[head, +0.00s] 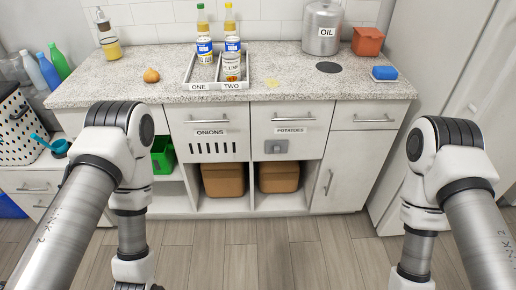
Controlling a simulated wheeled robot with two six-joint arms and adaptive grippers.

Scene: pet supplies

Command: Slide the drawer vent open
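The white drawer labelled POTATOES (301,142) is in the middle right of the counter front. It has a small grey vent plate (284,146) with a darker knob-like spot on it, and no slots show there. The drawer labelled ONIONS (190,146), to its left, has a row of dark vertical slots (212,148). Both drawers look closed. My two arms hang down at the left and right, in front of the counter. Both grippers are below the picture's lower edge, and neither arm touches a drawer.
The speckled countertop (130,82) holds a two-part tray (247,85) with bottles, an OIL canister (322,27), a brown pot (367,41) and a blue sponge (385,73). Brown bins (222,180) fill the cubbies below the drawers. The floor (255,255) in front is clear.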

